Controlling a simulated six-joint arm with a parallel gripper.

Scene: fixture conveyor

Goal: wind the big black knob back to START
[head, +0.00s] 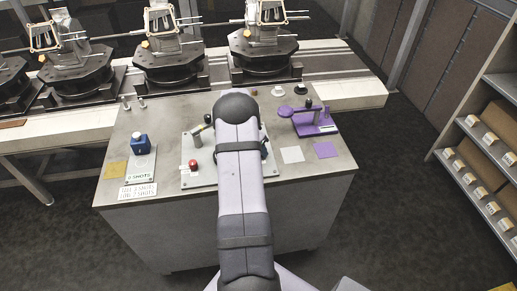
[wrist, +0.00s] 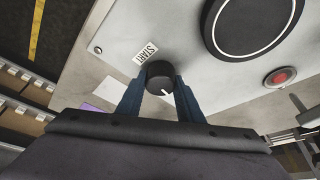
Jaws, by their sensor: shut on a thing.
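In the wrist view a black knob (wrist: 159,71) stands on the pale panel (wrist: 130,22). A START label (wrist: 146,52) is on the panel just above and left of the knob. The knob's white mark is at its lower edge, facing away from the label. My gripper (wrist: 160,80) is shut on the knob, a blue finger on each side. In the head view my arm covers the middle of the panel (head: 187,182), and the knob and gripper are hidden behind it.
A large black disc with a white ring (wrist: 252,25) and a red button (wrist: 281,77) are near the knob. On the bench (head: 310,170) a blue device (head: 141,144) stands left and a purple stand (head: 318,125) right. Fixtures (head: 170,62) line the conveyor behind.

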